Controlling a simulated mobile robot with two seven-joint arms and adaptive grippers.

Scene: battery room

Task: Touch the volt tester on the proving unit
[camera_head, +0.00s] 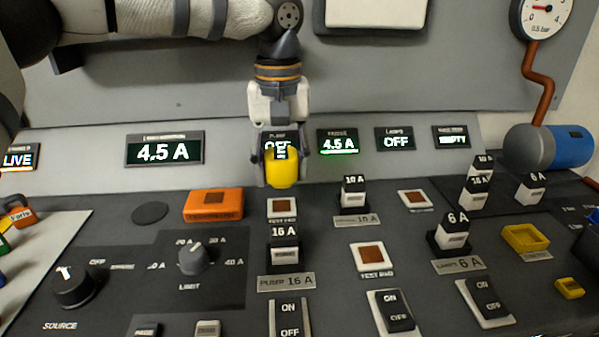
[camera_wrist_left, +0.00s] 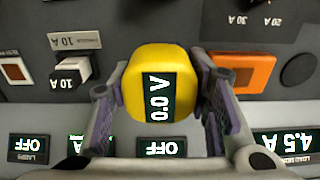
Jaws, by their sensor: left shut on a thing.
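The yellow volt tester (camera_head: 281,172) is held by my left gripper (camera_head: 280,152), above the back of the dark panel. In the left wrist view the volt tester (camera_wrist_left: 150,92) sits between both fingers (camera_wrist_left: 160,105), and its display reads 0.0 V. The orange box (camera_head: 213,205) that looks like the proving unit lies on the panel, left of the tester and apart from it in the picture. Its label is too small to read. It also shows in the left wrist view (camera_wrist_left: 243,73), to the right of the gripper. My right gripper is in neither view.
Upright fuse holders (camera_head: 284,250) and rocker switches (camera_head: 289,318) stand in front of and right of the tester. Knobs (camera_head: 193,259) are at the left. The sloped display strip (camera_head: 225,150) is behind. A yellow tray (camera_head: 526,237) lies right. A flat dark disc (camera_head: 150,212) is beside the orange box.

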